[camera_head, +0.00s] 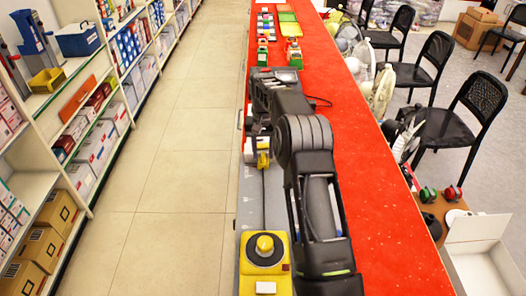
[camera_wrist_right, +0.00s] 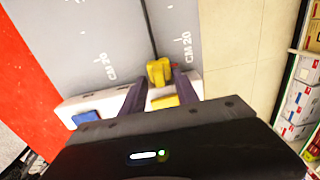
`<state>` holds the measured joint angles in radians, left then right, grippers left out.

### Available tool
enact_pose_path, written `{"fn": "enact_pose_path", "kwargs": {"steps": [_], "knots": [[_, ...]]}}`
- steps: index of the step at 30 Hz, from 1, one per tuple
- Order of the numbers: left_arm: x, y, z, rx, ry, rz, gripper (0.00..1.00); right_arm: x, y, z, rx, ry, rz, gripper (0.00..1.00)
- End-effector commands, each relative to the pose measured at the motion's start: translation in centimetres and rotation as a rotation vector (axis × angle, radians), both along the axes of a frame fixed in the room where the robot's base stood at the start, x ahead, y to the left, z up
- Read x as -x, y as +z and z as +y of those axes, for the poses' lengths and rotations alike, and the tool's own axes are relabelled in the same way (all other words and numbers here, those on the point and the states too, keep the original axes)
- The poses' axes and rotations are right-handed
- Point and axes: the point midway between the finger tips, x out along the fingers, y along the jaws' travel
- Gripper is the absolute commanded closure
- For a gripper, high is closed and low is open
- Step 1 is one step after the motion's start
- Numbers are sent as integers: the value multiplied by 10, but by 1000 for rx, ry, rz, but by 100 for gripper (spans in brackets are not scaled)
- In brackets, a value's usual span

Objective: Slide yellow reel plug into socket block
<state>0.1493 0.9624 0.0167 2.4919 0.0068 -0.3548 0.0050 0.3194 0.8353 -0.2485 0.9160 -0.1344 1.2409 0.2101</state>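The yellow reel (camera_head: 265,250) stands at the near end of the grey strip. Its dark cable runs straight away to the yellow plug (camera_head: 263,160). In the right wrist view the plug (camera_wrist_right: 159,71) sits between the fingertips of my right gripper (camera_wrist_right: 160,76), which press close on both its sides. The white socket block (camera_wrist_right: 108,101) lies just beside the plug, with a blue socket (camera_wrist_right: 86,117) and a yellow socket (camera_wrist_right: 165,102). The fingers partly cover the block. In the head view my right arm hides much of the block (camera_head: 249,152). My left gripper is not in view.
The grey strip (camera_wrist_right: 85,45) has "CM 20" marks and lies along the red counter (camera_head: 370,190). Coloured toy-like items (camera_head: 290,50) stand farther along the counter. Shelves (camera_head: 85,100) line the left, with open tiled floor (camera_head: 170,150) between. Black chairs (camera_head: 450,120) stand on the right.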

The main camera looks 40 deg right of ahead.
Motion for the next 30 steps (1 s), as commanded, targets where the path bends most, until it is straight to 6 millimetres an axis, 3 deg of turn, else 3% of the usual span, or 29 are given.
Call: {"fn": "enact_pose_path", "kwargs": {"steps": [10,19,21,30], "knots": [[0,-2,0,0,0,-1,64,0,6,1,-1,0,1,64],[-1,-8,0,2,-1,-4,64,0,51,0,0,0,-1,64],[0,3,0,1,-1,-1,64,0,67,0,-1,0,1,64],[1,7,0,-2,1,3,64,0,78,0,0,0,1,64]]}}
